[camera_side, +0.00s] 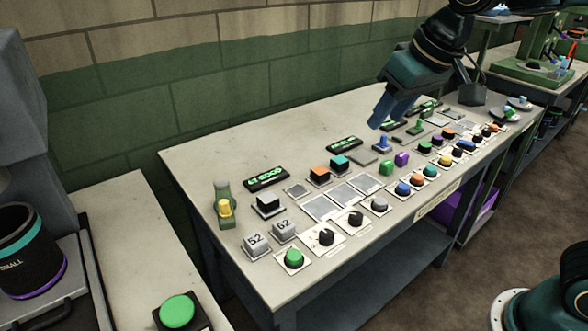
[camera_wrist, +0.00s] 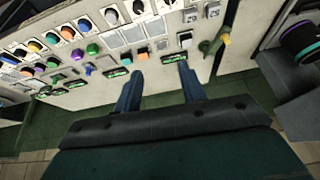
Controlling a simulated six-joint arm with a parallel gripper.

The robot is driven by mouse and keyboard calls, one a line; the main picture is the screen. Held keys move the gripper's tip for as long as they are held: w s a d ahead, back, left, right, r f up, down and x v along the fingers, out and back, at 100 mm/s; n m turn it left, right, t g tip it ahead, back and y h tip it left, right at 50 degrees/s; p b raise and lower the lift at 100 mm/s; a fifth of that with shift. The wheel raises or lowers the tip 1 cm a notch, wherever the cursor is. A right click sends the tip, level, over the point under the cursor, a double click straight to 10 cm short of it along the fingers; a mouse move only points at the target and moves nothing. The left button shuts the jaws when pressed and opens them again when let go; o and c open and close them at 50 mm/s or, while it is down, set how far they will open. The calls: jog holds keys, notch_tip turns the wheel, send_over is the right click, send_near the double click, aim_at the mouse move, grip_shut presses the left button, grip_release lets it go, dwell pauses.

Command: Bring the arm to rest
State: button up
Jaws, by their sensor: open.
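My gripper (camera_side: 381,112) is above the back part of the long grey workbench (camera_side: 220,150) in the side view, with its blue fingers pointing down. In the wrist view the two blue fingers of my gripper (camera_wrist: 160,78) stand apart with nothing between them. The fingers appear to be clear of the bench top and its controls.
The bench carries green-lit displays (camera_side: 267,179), an orange cube (camera_side: 320,173), several knobs and buttons, a green button (camera_side: 293,259) and a yellow-green lever (camera_side: 225,205). A dark cup (camera_side: 30,255) stands at left. The bench's back-left top is bare. A block wall (camera_side: 200,90) rises behind.

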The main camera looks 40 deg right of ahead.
jog(key=s+d+f, duration=0.2)
jog(key=s+d, duration=0.1)
jog(key=s, duration=0.5)
jog(key=s+d+f, duration=0.3)
jog(key=s, duration=0.5)
jog(key=shift+s+t, duration=0.15)
jog(key=shift+t, duration=0.15)
